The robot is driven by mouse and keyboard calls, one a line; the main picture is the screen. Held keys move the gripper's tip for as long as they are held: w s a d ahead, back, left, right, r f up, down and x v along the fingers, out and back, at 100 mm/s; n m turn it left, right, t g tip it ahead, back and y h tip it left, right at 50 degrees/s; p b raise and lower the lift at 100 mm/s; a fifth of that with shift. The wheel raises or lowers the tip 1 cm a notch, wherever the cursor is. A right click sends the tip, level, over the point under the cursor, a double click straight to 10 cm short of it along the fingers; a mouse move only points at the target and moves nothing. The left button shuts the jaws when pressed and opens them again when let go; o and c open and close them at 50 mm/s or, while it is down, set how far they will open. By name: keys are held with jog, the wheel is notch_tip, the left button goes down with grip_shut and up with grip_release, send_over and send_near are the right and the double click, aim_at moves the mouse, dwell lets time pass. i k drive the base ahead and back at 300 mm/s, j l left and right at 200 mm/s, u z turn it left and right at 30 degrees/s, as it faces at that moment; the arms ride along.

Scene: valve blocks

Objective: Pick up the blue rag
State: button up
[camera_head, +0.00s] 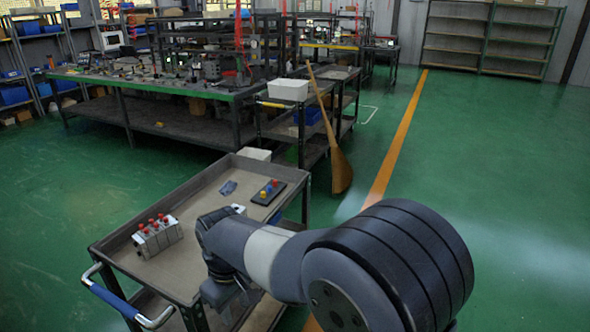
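The blue rag (228,188) lies as a small, dark blue, crumpled patch on the top tray of the cart (200,190), near its far side. My arm reaches in from the lower right, over the cart's near right side. Its end bends down, and my gripper (228,294) is low in the picture, nearer to me than the rag and well apart from it. The fingers are dark and partly hidden by the arm, so their opening is unclear. Nothing can be seen held in them.
A grey valve block (157,238) with red caps stands on the tray's left part. A black plate (268,192) with coloured knobs lies right of the rag. A small white object (238,208) sits beside my arm. A broom (340,165) stands behind the cart. Green floor is free at right.

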aim_at(230, 186)
jog(key=i+l+z, duration=0.2)
jog(key=i+z, duration=0.15)
jog(key=i, duration=0.5)
jog(key=i+z, duration=0.35)
jog(key=i, duration=0.5)
jog(key=i+u, duration=0.3)
jog(key=i, duration=0.3)
jog(key=i+l+u, duration=0.1)
jog(key=i+u, duration=0.15)
jog(key=i, duration=0.3)
jog(key=i+l+u, duration=0.3)
jog(key=i, duration=0.25)
jog(key=i+j+u, duration=0.2)
jog(key=i+u, duration=0.25)
jog(key=i+j+u, duration=0.1)
jog(key=i+u, duration=0.15)
jog(key=u, duration=0.25)
jog(key=i+l+u, duration=0.1)
jog(key=i+u, duration=0.35)
jog(key=i+l+u, duration=0.15)
jog(key=i+u, duration=0.15)
jog(key=u, duration=0.2)
jog(key=i+j+u, duration=0.1)
jog(key=i+u, duration=0.15)
jog(key=u, duration=0.15)
jog(key=i+u, duration=0.55)
jog(key=u, duration=0.2)
jog(key=i+l+u, duration=0.2)
jog(key=u, duration=0.2)
